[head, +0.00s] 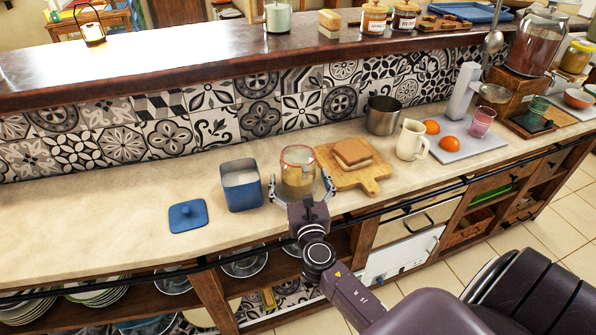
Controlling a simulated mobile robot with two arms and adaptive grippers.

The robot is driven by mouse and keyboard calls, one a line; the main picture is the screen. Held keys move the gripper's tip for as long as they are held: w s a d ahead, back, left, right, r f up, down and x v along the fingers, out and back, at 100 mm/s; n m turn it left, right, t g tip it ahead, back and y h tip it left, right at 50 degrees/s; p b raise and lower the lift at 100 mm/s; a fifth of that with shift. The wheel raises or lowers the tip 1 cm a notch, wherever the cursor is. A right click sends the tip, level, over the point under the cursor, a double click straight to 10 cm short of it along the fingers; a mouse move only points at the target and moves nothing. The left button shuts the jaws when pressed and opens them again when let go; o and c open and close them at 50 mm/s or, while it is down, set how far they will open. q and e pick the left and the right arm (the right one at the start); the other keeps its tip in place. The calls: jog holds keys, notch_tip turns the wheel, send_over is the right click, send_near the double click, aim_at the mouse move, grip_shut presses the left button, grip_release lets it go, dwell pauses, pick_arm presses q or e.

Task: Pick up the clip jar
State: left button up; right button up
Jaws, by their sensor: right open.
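The clip jar (297,168) is a clear glass jar with an orange-red ring at its top and tan contents in its lower part. It stands upright on the stone counter (130,222), between a blue canister and a wooden board. My right gripper (300,190) is at the jar from the front edge of the counter. Its fingers are open, one on each side of the jar. I cannot tell whether they touch the glass. The gripper hides the lower front of the jar. My left gripper is not in view.
The open blue canister (241,188) stands close on the left, with its blue lid (188,215) beyond. On the right are the wooden board (372,180) with a sandwich (353,152), a cream jug (411,141) and a metal pot (382,116). The far left counter is clear.

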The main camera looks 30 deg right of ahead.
jog(key=shift+x, duration=1.25)
jog(key=shift+s, duration=0.1)
jog(key=c, duration=2)
jog(key=shift+r, duration=0.15)
